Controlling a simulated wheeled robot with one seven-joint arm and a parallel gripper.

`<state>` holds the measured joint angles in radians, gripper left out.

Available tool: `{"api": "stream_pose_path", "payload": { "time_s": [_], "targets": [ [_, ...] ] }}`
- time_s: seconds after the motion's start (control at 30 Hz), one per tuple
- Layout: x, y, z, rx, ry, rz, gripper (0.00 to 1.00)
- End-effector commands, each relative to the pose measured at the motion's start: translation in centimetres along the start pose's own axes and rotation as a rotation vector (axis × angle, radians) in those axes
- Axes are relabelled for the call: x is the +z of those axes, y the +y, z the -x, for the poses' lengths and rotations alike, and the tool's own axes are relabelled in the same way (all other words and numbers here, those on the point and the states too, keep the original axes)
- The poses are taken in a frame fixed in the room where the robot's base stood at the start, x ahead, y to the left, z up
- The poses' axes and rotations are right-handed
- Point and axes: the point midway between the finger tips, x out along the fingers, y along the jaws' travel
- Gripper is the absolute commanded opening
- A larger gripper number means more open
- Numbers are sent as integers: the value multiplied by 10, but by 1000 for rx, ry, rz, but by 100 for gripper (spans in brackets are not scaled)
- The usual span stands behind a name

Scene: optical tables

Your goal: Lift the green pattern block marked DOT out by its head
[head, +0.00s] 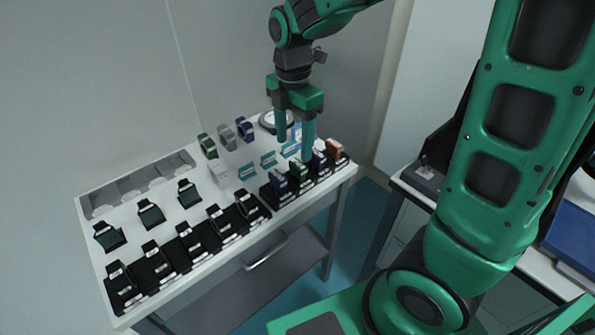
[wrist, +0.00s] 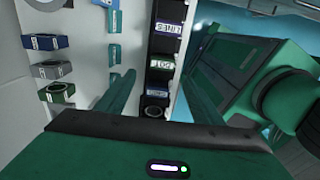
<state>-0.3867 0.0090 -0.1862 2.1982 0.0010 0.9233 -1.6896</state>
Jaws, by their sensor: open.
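The green pattern block marked DOT (wrist: 162,63) stands in a black holder in the row at the table's right front. In the head view the green block (head: 298,171) stands between a blue block and a dark navy block. Its label faces up in the wrist view. My gripper (head: 295,148) points down above this row, open and empty. In the wrist view the gripper's fingers (wrist: 154,78) reach down on either side of the row, with the DOT block between their lines. The fingers look apart from it; the exact height gap cannot be told.
A navy block marked LINES (wrist: 165,27) and a blue block (head: 279,183) stand close on either side. An orange block (head: 334,149) ends the row. Small teal pieces (head: 268,160) lie behind it. Green, grey and blue rings (head: 227,136) stand farther back. Several black holders (head: 190,240) fill the left front.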

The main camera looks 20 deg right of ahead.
Motion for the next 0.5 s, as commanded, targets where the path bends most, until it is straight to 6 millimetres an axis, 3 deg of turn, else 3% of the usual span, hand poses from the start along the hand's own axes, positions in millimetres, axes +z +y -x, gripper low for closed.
{"api": "stream_pose_path", "payload": {
  "time_s": [0.27, 0.5],
  "targets": [
    [3, -1, -20, -1, 0, -3, 61],
    [12, -2, -52, -2, 0, -4, 61]
  ]
}}
